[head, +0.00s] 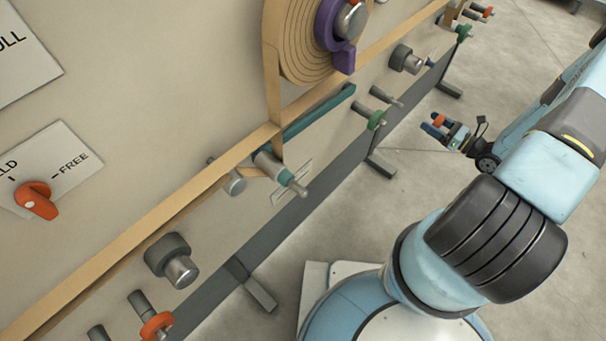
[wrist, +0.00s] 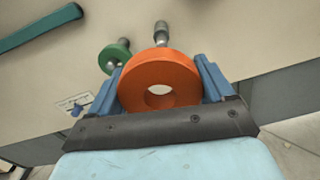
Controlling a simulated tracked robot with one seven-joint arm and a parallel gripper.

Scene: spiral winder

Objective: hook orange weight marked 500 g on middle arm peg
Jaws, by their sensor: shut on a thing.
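The orange ring-shaped weight (wrist: 135,78) is held between the blue fingers of my gripper (wrist: 163,92). Its hole faces the wrist camera, and no marking is readable. In the head view my gripper (head: 438,124) is out over the floor, right of the panel, with the orange weight (head: 440,119) small between its fingers. The teal arm (head: 318,112) lies slanted on the panel front. A roller with a teal collar and a slim peg tip (head: 298,188) sticks out near its lower left end, well left of my gripper and empty of weights.
A green ring (head: 376,120) sits on a peg beside a bare peg (head: 386,97); both are near my gripper. Tan web runs along the panel under the large roll (head: 300,45) with its purple lever. Rollers (head: 172,262) jut from the panel. Stand feet (head: 380,167) reach onto the floor.

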